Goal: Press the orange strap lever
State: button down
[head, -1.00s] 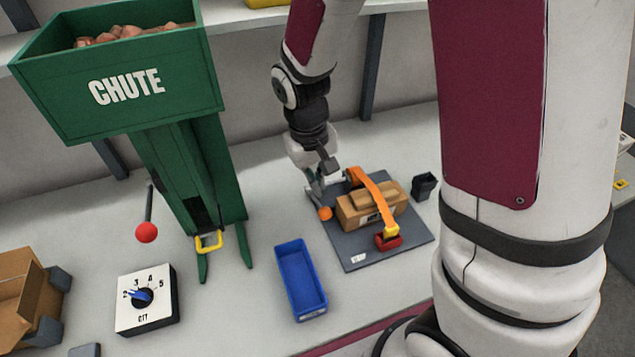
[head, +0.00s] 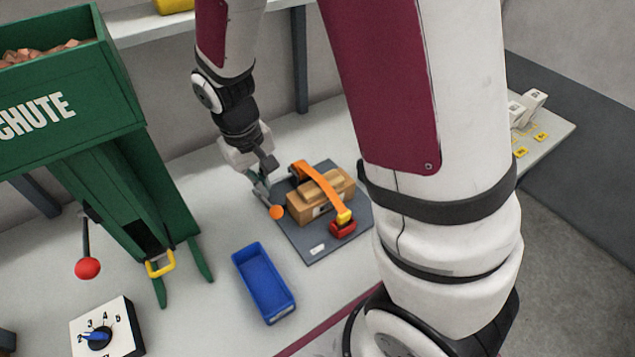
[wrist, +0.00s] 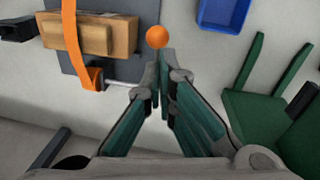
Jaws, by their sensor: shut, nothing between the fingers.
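An orange strap (head: 322,186) runs over a brown cardboard box (head: 307,204) on a dark grey board (head: 325,248). Its near end meets a yellow piece (head: 345,215) and a red block (head: 343,230). The lever's orange ball knob (head: 277,212) stands at the board's left edge; it also shows in the wrist view (wrist: 157,37). My gripper (head: 266,198) is shut and empty, its fingertips (wrist: 163,58) right beside the knob; I cannot tell if they touch. The fingers hide most of the lever's rod. A metal bar (wrist: 120,86) shows by the strap's far end.
A blue bin (head: 264,284) stands in front of the board. The green chute (head: 150,190) stands at left, with a red-knobbed lever (head: 88,268) and a dial box (head: 107,330) near it. Bare white table lies between chute and board.

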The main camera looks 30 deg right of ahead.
jog(key=w+r+g+b, duration=0.2)
jog(key=w+r+b, duration=0.2)
jog(key=w, duration=0.4)
jog(key=shift+w+a+r+g, duration=0.15)
jog(key=shift+w+r+g, duration=0.15)
jog(key=shift+w+r, duration=0.05)
jog(key=p, duration=0.3)
send_over(268, 204)
jog(key=shift+w+a+f+x, duration=0.1)
jog(key=shift+w+a+x, duration=0.2)
jog(key=shift+x, duration=1.65)
jog(key=shift+w+a+f+x, duration=0.15)
jog(key=shift+w+x, duration=0.3)
jog(key=shift+x, duration=1.5)
jog(key=shift+w+a+f+x, duration=0.1)
jog(key=shift+w+a+x, duration=0.2)
jog(key=shift+x, duration=1.65)
